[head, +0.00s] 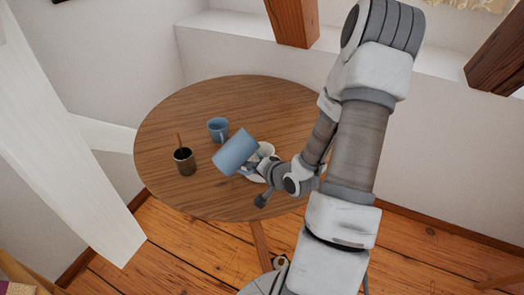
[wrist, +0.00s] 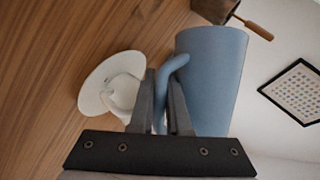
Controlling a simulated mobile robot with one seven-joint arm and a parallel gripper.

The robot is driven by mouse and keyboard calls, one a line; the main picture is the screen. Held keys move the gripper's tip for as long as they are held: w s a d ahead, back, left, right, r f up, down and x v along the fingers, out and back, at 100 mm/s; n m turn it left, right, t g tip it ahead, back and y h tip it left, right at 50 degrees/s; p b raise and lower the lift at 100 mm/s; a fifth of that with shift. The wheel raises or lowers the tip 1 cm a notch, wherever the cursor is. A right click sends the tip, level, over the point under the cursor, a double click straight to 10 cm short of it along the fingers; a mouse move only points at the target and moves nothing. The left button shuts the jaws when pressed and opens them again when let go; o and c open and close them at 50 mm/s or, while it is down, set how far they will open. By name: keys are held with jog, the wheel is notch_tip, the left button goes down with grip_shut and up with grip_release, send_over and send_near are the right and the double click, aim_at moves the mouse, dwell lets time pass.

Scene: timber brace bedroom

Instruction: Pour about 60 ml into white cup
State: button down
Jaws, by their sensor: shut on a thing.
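My gripper (wrist: 163,80) is shut on the handle of a large blue jug, one finger on each side of it. The jug (head: 236,152) is held above the table and looks tilted in the head view; it also shows in the wrist view (wrist: 212,75). The white cup (head: 266,149) stands on a white saucer (wrist: 92,92), just right of the jug and partly hidden behind it and my gripper in the head view. In the wrist view the cup (wrist: 122,95) is left of the fingers. I see no stream of liquid, and the insides of jug and cup are hidden.
The round wooden table (head: 165,125) also holds a smaller blue mug (head: 218,128) behind the jug and a dark brown pot (head: 184,163) with a wooden handle sticking up, left of the jug. A white slanted beam (head: 70,140) is at the left. The table's back right is clear.

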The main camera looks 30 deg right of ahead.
jog(key=shift+d+r+p, duration=0.1)
jog(key=shift+r+p, duration=0.25)
jog(key=shift+p, duration=0.35)
jog(key=shift+f+y, duration=0.15)
jog(key=shift+y, duration=0.25)
jog(key=shift+a+r+p, duration=0.25)
jog(key=shift+p, duration=0.35)
jog(key=shift+a+f+y, duration=0.15)
jog(key=shift+f+y, duration=0.15)
jog(key=shift+y, duration=0.2)
jog(key=shift+s+a+f+m, duration=0.1)
jog(key=shift+a+f+m, duration=0.05)
jog(key=shift+f+m, duration=0.2)
jog(key=shift+y+p, duration=0.3)
jog(key=shift+p, duration=0.05)
jog(key=shift+r+m+p, duration=0.25)
jog(key=shift+p, duration=0.3)
jog(key=shift+p, duration=0.4)
